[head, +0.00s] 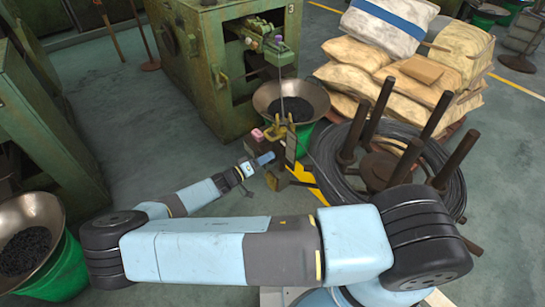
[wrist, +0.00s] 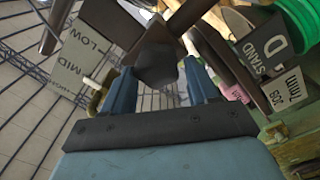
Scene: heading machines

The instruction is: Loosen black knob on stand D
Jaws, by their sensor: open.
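The black knob (wrist: 157,66) is a dark, faceted block on the stand, near the middle of the wrist view. My gripper (wrist: 159,80) is open, with one blue finger on each side of the knob in the picture. I cannot tell whether either finger touches it. A grey plate marked "STAND D" (wrist: 264,50) is to the right of the knob. In the head view my gripper (head: 264,160) reaches up to the dark stand (head: 290,150) in front of the green machine. The knob cannot be made out there.
A metal bowl (head: 312,100) of dark pieces stands behind the stand. A wire coil with upright posts (head: 435,150) is close on the right.

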